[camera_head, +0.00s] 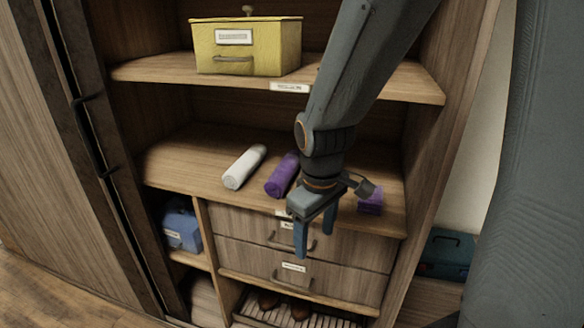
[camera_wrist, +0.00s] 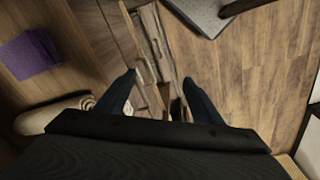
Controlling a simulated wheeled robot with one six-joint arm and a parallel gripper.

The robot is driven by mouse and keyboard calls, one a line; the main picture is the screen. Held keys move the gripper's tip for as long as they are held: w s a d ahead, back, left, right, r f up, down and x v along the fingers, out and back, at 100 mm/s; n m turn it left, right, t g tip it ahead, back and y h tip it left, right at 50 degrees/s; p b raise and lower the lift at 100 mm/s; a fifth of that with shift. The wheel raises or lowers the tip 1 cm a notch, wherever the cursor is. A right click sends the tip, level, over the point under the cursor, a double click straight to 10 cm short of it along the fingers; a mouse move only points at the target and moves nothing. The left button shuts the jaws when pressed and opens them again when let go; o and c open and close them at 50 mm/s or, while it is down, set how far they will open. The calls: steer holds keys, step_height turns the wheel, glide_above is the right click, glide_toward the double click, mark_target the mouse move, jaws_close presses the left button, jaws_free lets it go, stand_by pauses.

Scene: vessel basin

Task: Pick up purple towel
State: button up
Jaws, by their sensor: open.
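A rolled purple towel (camera_head: 282,175) lies on the middle shelf, its right side close to my arm in the head view. A second purple item (camera_head: 370,202), block-like and perhaps folded cloth, sits on the same shelf, right of my gripper and partly covered by it. My gripper (camera_head: 314,240) hangs in front of the shelf edge, fingers down, open and empty. In the wrist view its fingers (camera_wrist: 160,78) stand apart with drawers and floor behind. A purple piece (camera_wrist: 33,53) shows at upper left there; I cannot tell which of the two it is.
A rolled white towel (camera_head: 244,167) lies left of the purple roll. A yellow box (camera_head: 247,50) stands on the upper shelf (camera_head: 150,69). Drawers (camera_head: 345,256) with handles are below the middle shelf. A blue box (camera_head: 182,228) sits at lower left.

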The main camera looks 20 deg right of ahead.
steer(key=w+a+r+n+t+p, duration=0.1)
steer(key=w+r+n+t, duration=0.15)
steer(key=w+n, duration=0.85)
step_height(320, 180, up, 4)
steer(key=n+t+p, duration=0.1)
steer(key=n+t, duration=0.1)
steer(key=n, duration=1)
glide_above(275, 180)
steer(key=s, duration=0.4)
steer(key=shift+g, duration=0.25)
steer(key=x, duration=0.4)
steer(key=w+x, duration=0.1)
steer(key=x, duration=0.3)
steer(key=shift+r, duration=0.2)
steer(key=c, duration=0.9)
steer(key=shift+o, duration=0.2)
steer(key=shift+r, duration=0.1)
